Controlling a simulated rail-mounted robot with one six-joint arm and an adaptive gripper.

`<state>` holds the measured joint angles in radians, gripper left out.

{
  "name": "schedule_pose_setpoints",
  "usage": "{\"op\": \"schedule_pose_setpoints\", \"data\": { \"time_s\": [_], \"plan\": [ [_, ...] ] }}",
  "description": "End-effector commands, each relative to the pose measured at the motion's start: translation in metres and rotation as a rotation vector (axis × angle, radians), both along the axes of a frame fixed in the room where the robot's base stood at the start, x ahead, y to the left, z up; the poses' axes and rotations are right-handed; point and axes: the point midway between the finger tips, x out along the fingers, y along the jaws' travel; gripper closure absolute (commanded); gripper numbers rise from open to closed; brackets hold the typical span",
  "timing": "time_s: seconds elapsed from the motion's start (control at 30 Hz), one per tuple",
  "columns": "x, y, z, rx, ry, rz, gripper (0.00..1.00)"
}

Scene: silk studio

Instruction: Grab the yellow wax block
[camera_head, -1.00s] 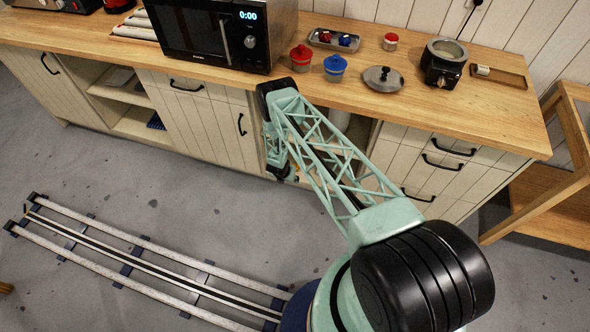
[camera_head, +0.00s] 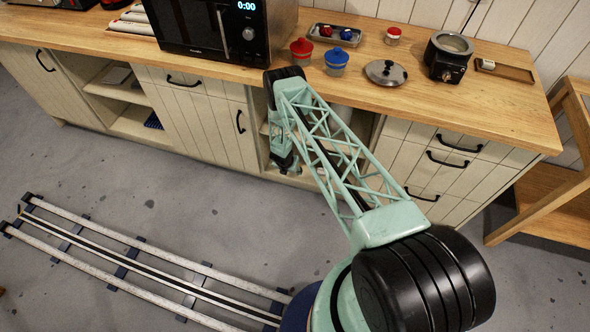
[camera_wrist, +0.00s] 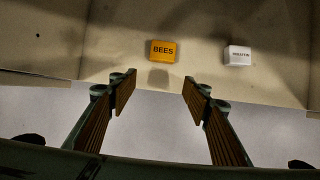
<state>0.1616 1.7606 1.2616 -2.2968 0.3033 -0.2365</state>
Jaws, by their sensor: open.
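In the wrist view the yellow wax block (camera_wrist: 163,51), marked "BEES", lies on a pale shelf (camera_wrist: 205,80) inside the counter. My gripper (camera_wrist: 158,92) is open and empty, its two fingers spread wide. The block is ahead of the fingertips, close to the middle between them and not touching either. In the head view the block is hidden, and my arm (camera_head: 330,150) reaches down to the open cabinet with the gripper end mostly hidden.
A white block (camera_wrist: 237,56) with dark lettering lies right of the yellow one. Shelf walls rise at both sides in the wrist view. Above, the wooden counter (camera_head: 480,110) holds a microwave (camera_head: 205,30), a red pot (camera_head: 301,52), a blue pot (camera_head: 336,62), a lid (camera_head: 386,72) and a black warmer (camera_head: 447,55).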

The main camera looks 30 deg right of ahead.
Motion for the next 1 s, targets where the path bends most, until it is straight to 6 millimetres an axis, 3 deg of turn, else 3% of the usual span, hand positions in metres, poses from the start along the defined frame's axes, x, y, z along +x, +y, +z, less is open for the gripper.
{"op": "schedule_pose_setpoints", "data": {
  "time_s": [1.0],
  "plan": [
    [0.027, -0.027, -0.001, 0.000, 0.000, 0.000, 0.56]
  ]
}}
